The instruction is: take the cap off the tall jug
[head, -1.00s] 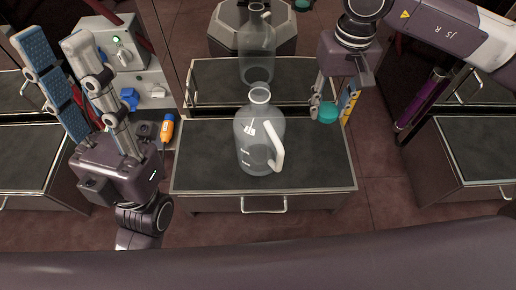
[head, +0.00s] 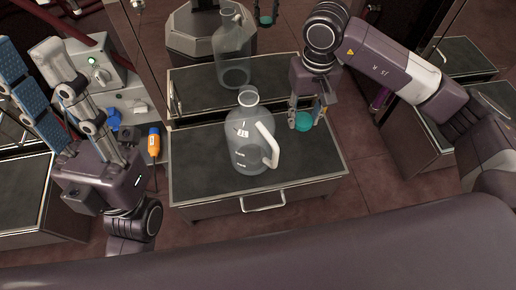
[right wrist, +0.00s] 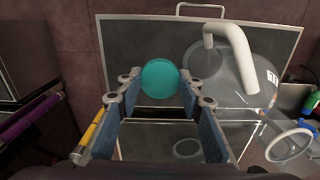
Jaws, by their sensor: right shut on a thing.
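The tall jug (head: 247,150) is clear with a white handle. It stands upright on the dark tabletop (head: 200,180), and its mouth (head: 248,95) is open and bare. The teal cap (head: 303,121) is held in my right gripper (head: 306,122), to the right of the jug's neck and apart from it. In the right wrist view the cap (right wrist: 160,79) sits between the two fingertips, with the jug (right wrist: 235,75) at the right. My left gripper (head: 30,52) is open and empty at the left, pointing up, away from the jug.
A mirror-like panel behind the table reflects the jug (head: 233,50). An orange bottle (head: 154,144) stands left of the table, near a grey box (head: 103,75) with a green light. The tabletop right of the jug is clear.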

